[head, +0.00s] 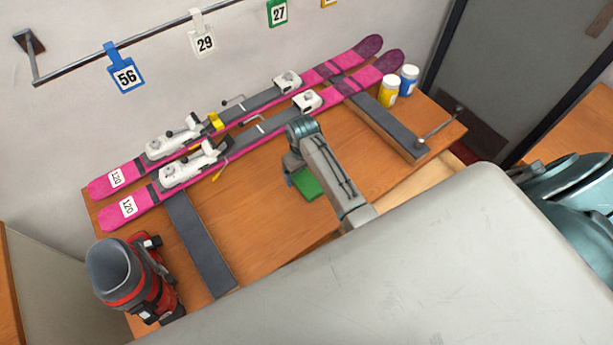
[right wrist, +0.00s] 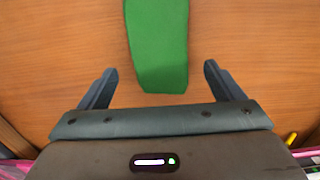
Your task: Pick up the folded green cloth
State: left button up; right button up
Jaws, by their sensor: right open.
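The folded green cloth (head: 309,188) lies on the wooden bench, in front of the skis and partly hidden by my right gripper. In the right wrist view the green cloth (right wrist: 158,45) is a narrow strip entering from the top edge, and its near end lies between the fingers in the picture. My right gripper (head: 291,181) points down at the cloth's left side in the head view. In the right wrist view the right gripper (right wrist: 160,72) is open, with a finger on each side of the cloth and bare wood showing between. My left gripper is not in view.
Two pink skis (head: 265,130) with bindings lie across the back on dark supports (head: 205,245). A red and grey boot (head: 130,275) stands at the front left. Yellow (head: 388,93) and blue (head: 409,80) bottles stand at the right end. Bare wood surrounds the cloth.

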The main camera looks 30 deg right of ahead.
aim_at(303, 177)
jog(key=shift+f, duration=1)
jog(key=c, duration=1.2)
jog(key=shift+o, duration=0.2)
jog(key=shift+r, duration=0.1)
notch_tip(303, 177, up, 10)
jog(key=b, duration=0.3)
jog(key=o, duration=0.5)
jog(key=c, duration=0.3)
